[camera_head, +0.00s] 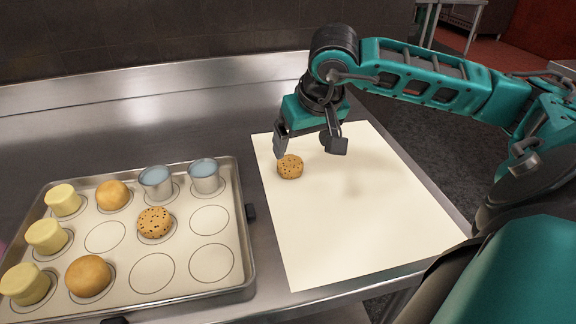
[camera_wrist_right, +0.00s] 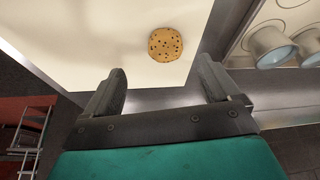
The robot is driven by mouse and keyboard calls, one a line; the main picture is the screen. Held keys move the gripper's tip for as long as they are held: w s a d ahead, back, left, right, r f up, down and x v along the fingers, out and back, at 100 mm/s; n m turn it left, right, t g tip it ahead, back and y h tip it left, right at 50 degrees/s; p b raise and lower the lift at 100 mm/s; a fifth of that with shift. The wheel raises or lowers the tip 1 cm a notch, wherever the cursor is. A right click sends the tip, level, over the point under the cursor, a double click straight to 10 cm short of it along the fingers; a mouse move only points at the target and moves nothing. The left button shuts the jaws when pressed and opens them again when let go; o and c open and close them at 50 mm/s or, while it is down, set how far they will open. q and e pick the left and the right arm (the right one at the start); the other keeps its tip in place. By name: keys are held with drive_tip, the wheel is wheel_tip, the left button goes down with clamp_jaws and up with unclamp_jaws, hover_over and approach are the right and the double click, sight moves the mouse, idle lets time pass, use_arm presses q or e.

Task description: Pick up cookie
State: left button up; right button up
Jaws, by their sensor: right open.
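A round golden cookie with dark chips (camera_head: 290,167) lies on the cream paper sheet (camera_head: 350,235), near its far left part. It also shows in the right wrist view (camera_wrist_right: 165,45), past the fingertips and between their lines. My right gripper (camera_head: 309,147) is open and empty above and just behind the cookie, its fingers pointing down. In the right wrist view its two fingers (camera_wrist_right: 165,80) stand apart with nothing between them. A second chip cookie (camera_head: 154,222) lies in a marked circle on the metal tray. My left gripper does not show.
The metal tray (camera_head: 247,262) at the left holds pale yellow cylinders (camera_head: 46,236), plain brown buns (camera_head: 88,275) and two blue-topped cups (camera_head: 204,175). Several of its circles are empty. The steel counter (camera_head: 215,125) is clear behind the tray and the sheet.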

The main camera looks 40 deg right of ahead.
sight(290, 162)
drive_tip(key=shift+x, duration=1.15)
drive_tip(key=x, duration=0.5)
drive_tip(key=shift+w+a+f, duration=0.15)
drive_tip(key=shift+w+a, duration=0.15)
drive_tip(key=shift+w, duration=0.15)
drive_tip(key=shift+c, duration=0.7)
drive_tip(key=c, duration=1)
